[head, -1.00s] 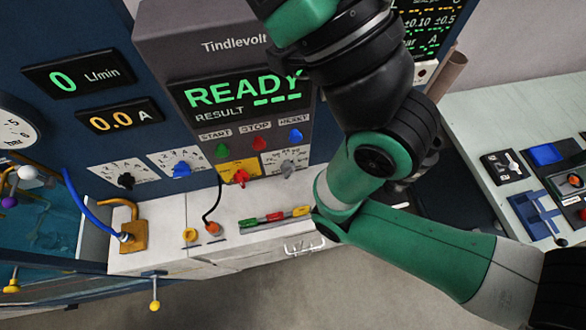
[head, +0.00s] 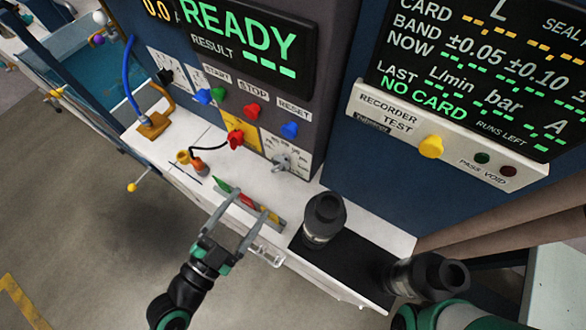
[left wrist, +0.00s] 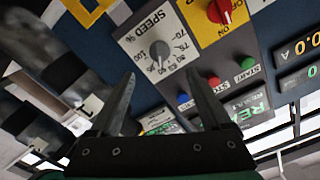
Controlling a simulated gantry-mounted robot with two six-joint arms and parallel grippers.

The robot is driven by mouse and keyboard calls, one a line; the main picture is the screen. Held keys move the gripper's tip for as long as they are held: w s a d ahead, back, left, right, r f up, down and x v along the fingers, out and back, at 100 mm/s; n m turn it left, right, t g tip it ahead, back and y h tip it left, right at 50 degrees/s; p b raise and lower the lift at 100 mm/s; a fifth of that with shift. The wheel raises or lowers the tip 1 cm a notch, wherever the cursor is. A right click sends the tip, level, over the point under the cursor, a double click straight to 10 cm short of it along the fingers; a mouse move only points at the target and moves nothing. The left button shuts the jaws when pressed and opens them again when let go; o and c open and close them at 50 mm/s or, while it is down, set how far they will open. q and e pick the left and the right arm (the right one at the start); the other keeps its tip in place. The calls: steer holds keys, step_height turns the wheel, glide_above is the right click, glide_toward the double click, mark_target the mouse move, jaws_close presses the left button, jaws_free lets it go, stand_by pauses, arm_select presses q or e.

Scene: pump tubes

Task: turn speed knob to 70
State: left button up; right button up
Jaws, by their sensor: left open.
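The speed knob (head: 282,161) is a small grey knob on a white scale plate below the RESET label. In the left wrist view the knob (left wrist: 159,52) sits under the word SPEED, with numbers around it; I cannot tell which number its pointer meets. My left gripper (head: 250,204) is open and empty, in front of and below the knob in the head view. In the left wrist view the left gripper's fingertips (left wrist: 158,74) point towards the panel, with the knob beyond them, centred between them and apart from both.
A red knob (head: 237,139) on a yellow plate is just left of the speed knob. START, STOP and RESET buttons (head: 289,130) are above. A ledge (head: 190,165) below carries a coloured strip (head: 232,196). Dark cylinders (head: 325,215) stand to the right.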

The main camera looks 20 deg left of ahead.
mark_target(276, 170)
arm_select(q)
steer(key=p+x, duration=0.2)
steer(key=x, duration=1)
steer(key=shift+d+r, duration=0.15)
steer(key=shift+s+p, duration=0.1)
steer(key=shift+p, duration=0.2)
jaws_close()
